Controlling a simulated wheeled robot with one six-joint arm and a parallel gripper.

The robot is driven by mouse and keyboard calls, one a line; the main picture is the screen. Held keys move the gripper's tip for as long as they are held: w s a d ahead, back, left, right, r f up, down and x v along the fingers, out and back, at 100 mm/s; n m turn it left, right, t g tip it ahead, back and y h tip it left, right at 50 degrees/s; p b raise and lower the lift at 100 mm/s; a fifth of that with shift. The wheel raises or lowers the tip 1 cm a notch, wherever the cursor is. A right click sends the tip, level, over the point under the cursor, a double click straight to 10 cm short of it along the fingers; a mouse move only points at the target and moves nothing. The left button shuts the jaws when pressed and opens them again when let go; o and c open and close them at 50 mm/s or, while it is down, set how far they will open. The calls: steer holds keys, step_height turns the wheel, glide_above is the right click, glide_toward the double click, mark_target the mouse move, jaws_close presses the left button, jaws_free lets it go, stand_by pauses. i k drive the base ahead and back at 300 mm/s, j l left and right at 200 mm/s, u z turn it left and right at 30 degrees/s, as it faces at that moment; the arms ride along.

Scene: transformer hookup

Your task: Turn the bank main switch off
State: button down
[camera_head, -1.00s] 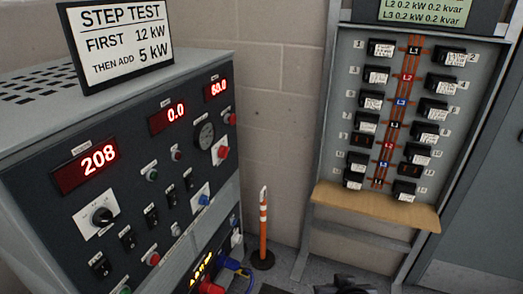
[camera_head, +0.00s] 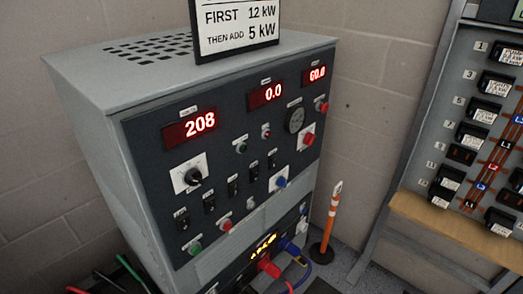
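The grey cabinet (camera_head: 85,100) with a dark sloping control panel (camera_head: 150,145) fills the middle. Its red displays read 208, 0.0 and 60.0. A black rotary knob (camera_head: 193,177) sits on a white plate at the panel's left. A red knob (camera_head: 307,140) and a blue knob (camera_head: 281,182) sit on white plates at the right. Several small black toggle switches (camera_head: 209,202) run across the lower panel. The labels are too small to read, so I cannot tell which control is the bank main switch. My gripper is not in view.
A STEP TEST sign (camera_head: 235,27) stands on the cabinet. An orange and white post (camera_head: 330,222) stands on the floor to its right. Red and blue plugs (camera_head: 268,266) stick out at the cabinet's lower front. A breaker panel with a wooden shelf (camera_head: 440,222) is at right.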

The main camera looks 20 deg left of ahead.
mark_target(309, 138)
steer(key=i+l+u, duration=0.25)
steer(key=i, duration=0.2)
steer(key=i+l+u, duration=0.25)
steer(key=i, duration=0.25)
steer(key=j, duration=0.1)
